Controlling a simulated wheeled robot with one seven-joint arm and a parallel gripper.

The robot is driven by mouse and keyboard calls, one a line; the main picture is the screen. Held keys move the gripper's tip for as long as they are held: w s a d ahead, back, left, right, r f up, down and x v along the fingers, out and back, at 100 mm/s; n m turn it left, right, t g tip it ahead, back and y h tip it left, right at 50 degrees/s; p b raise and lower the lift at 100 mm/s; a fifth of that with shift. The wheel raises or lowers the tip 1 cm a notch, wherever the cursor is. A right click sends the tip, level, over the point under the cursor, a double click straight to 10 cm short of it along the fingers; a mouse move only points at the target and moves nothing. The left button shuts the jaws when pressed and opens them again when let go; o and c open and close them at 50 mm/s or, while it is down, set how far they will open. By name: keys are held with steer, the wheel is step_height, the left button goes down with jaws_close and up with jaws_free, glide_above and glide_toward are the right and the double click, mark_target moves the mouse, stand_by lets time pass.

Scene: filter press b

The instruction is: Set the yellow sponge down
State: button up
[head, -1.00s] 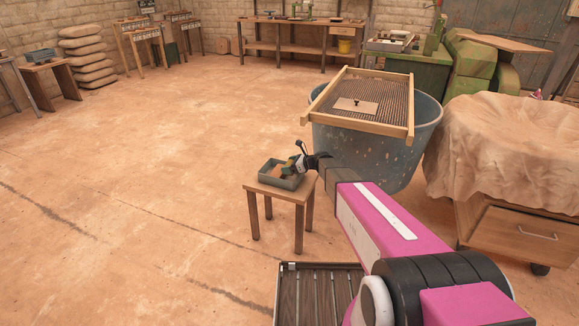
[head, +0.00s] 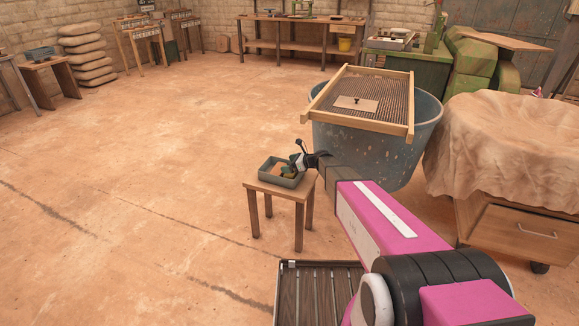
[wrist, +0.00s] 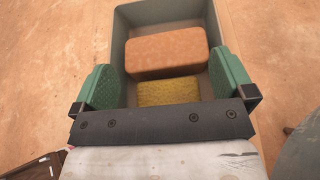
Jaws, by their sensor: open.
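The yellow sponge (wrist: 168,92) lies in a grey-green tray (wrist: 119,42), partly hidden behind the dark bar of my gripper in the wrist view. A brown-orange block (wrist: 166,54) lies beside it in the same tray. My gripper (wrist: 166,75) is open, its two green pads standing wide to the left and right of the sponge with gaps on both sides. In the head view my gripper (head: 297,165) is just over the right part of the tray (head: 279,182), which sits on a small wooden stool (head: 280,192).
A large blue-grey tub (head: 365,160) with a wood-framed sieve (head: 375,113) across it stands right behind the stool. A cloth-covered cabinet (head: 520,229) is at the right. The floor left of the stool is clear.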

steer(key=v, duration=1.2)
steer(key=s+d+n+g+h, duration=0.1)
steer(key=s+d+n+h, duration=0.3)
steer(key=s+n, duration=0.3)
steer(key=s+d+n+g+h, duration=0.2)
steer(key=s+d+n+h, duration=0.2)
steer(key=s, duration=0.9)
steer(key=s+d+n+g+h, duration=0.1)
steer(key=s+d+n+h, duration=0.3)
steer(key=s+n, duration=0.6)
steer(key=shift+d+n+g+h, duration=0.2)
steer(key=shift+n+g+h, duration=0.1)
steer(key=shift+n, duration=0.2)
